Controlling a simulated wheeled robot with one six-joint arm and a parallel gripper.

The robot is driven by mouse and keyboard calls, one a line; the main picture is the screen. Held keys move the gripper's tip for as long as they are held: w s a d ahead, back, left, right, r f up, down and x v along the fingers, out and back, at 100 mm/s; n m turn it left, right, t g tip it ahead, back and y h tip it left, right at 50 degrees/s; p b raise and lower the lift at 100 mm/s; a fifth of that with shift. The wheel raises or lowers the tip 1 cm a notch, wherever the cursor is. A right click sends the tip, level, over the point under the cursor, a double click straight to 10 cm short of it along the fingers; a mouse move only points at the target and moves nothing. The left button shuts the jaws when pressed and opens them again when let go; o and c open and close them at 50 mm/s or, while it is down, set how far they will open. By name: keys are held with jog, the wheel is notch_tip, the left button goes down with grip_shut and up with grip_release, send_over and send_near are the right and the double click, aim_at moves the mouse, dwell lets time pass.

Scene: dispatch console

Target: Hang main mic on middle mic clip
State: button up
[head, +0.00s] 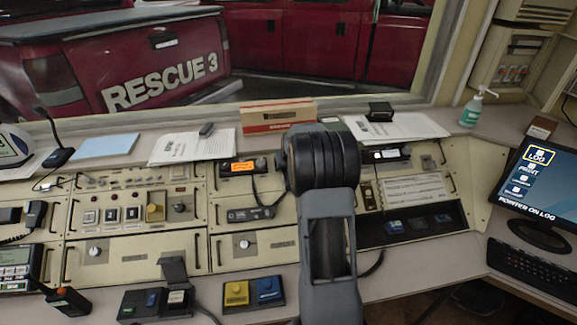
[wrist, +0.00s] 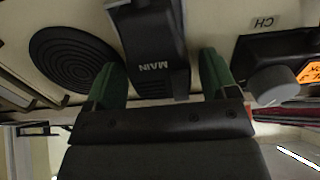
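The main mic (wrist: 152,30), a black body lettered MAIN, shows upside down in the wrist view. My gripper (wrist: 165,84) has its two green fingers on either side of it. A gap shows between the mic and the right finger; the left finger lies close to the mic's edge. The gripper looks open around the mic, and I cannot tell whether either finger touches it. In the head view my arm covers the fingers and the mic. I cannot make out the middle mic clip; it may be behind my arm.
A radio with an orange display (head: 240,168) and a dark oblong unit (head: 250,213) sit left of my arm. A round speaker grille (wrist: 72,60) is beside the mic. A carton (head: 278,116) stands on the ledge behind. A monitor (head: 540,180) is at right.

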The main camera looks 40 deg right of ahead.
jog(key=shift+o, duration=0.8)
jog(key=b+v, duration=0.1)
jog(key=v, duration=1.2)
jog(key=shift+s+r, duration=0.2)
jog(key=shift+r, duration=0.1)
jog(key=shift+a, duration=0.15)
jog(key=shift+a, duration=0.1)
